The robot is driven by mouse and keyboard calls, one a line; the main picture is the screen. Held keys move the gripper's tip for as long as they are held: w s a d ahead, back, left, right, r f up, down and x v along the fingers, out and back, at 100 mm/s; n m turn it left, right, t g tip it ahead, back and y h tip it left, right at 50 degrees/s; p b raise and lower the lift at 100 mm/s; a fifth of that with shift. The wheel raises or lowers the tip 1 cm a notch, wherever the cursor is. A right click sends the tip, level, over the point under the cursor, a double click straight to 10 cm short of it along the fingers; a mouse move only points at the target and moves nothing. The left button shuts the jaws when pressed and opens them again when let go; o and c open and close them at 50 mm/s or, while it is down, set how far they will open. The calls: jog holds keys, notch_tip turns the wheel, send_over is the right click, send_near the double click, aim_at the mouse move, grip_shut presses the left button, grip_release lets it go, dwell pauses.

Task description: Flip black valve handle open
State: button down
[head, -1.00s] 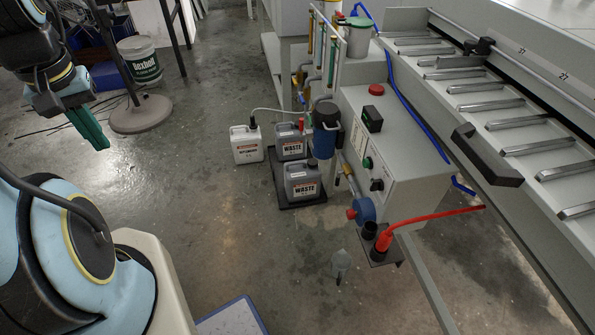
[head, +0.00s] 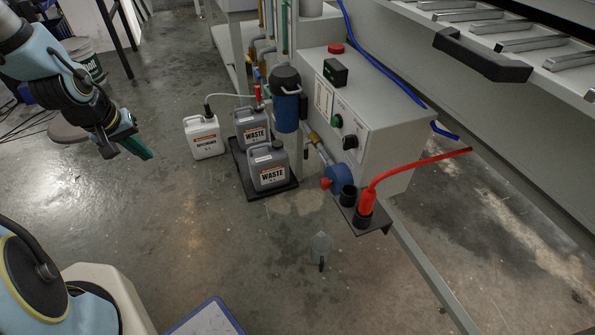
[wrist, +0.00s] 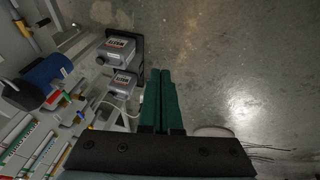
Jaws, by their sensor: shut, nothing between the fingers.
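My gripper (head: 144,153) has green fingers and hangs in the air at the left of the head view, left of the white jug and well apart from the piping. In the wrist view its fingers (wrist: 162,72) lie side by side, shut and empty. I cannot single out the black valve handle with certainty. Piping with a brass fitting (head: 314,137) runs beside the blue filter housing (head: 288,112), which has a black cap. The housing also shows in the wrist view (wrist: 48,70), at the left. A small red handle (head: 257,93) stands by the pipes.
Two grey waste jugs (head: 268,171) stand on a black tray (head: 272,194), with a white jug (head: 204,138) beside them. The floor (head: 180,220) between is mostly open.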

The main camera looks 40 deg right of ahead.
aim_at(306, 151)
jog(key=d+f+h+b, duration=0.3)
jog(key=d+f+b, duration=0.3)
jog(key=d+f, duration=0.5)
jog(key=s+d+f+n+h+b, duration=0.2)
jog(key=d+f+h+b, duration=0.3)
jog(key=d+b, duration=0.3)
jog(key=s+d+f+n+h+b, duration=0.2)
jog(key=d+f+h+b, duration=0.4)
jog(key=d, duration=0.7)
jog(key=n+b, duration=0.1)
jog(key=b, duration=0.1)
jog(key=shift+d+n+t+h+b, duration=0.3)
jog(key=shift+d+n+b, duration=0.05)
jog(key=shift+n, duration=0.05)
jog(key=shift+s+d, duration=0.1)
jog(key=s+d+b, duration=0.2)
jog(key=d+b, duration=0.2)
jog(key=d, duration=0.5)
jog(key=shift+s, duration=0.2)
